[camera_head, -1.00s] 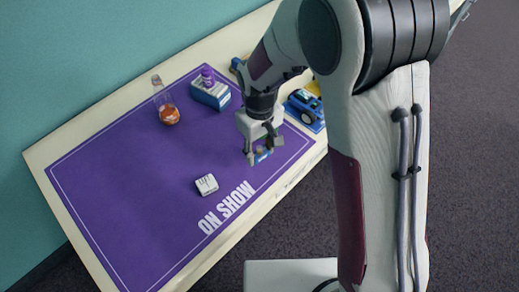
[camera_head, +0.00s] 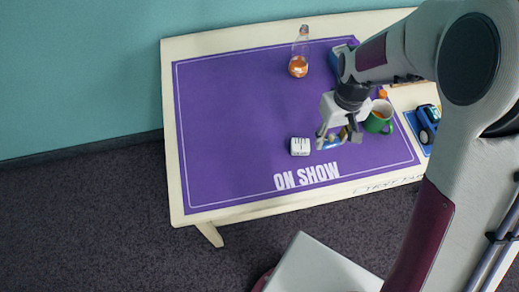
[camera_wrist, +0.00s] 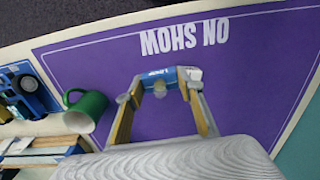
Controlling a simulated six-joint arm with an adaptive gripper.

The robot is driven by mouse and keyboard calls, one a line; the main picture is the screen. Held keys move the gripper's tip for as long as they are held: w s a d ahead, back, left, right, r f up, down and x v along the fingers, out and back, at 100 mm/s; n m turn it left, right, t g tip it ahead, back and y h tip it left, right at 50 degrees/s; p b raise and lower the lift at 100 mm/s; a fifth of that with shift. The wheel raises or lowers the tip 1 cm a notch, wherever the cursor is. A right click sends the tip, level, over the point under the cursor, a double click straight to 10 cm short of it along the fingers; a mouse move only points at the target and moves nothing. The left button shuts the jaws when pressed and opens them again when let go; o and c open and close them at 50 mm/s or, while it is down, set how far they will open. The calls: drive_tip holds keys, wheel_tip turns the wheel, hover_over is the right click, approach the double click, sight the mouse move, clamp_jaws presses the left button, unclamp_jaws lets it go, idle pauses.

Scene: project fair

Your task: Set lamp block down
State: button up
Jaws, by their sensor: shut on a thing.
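My gripper (camera_head: 333,141) is shut on the lamp block, over the front right part of the purple ON SHOW mat (camera_head: 230,120). In the wrist view the lamp block (camera_wrist: 154,76) is blue with a pale label and a small round bulb, held between the two fingertips (camera_wrist: 160,82). In the head view only a bit of its blue shows between the fingers. I cannot tell whether its underside touches the mat. A white block with dark marks (camera_head: 300,147) sits on the mat just left of my gripper, apart from it.
A green mug (camera_head: 379,118) stands close to the right of my gripper. A flask with orange liquid (camera_head: 298,67) is at the back. A blue toy car (camera_head: 428,118) is at the right. The mat's left half is clear.

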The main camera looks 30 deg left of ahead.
drive_tip(key=s+a+n, duration=0.2)
drive_tip(key=s+a, duration=0.2)
drive_tip(key=a, duration=0.4)
drive_tip(key=s+a+r+n, duration=0.1)
drive_tip(key=s+a, duration=0.3)
drive_tip(key=a, duration=0.5)
drive_tip(key=shift+n, duration=0.6)
hover_over(259, 151)
drive_tip(key=shift+f, duration=3.1)
drive_tip(key=shift+f, duration=1.9)
drive_tip(key=shift+f, duration=0.1)
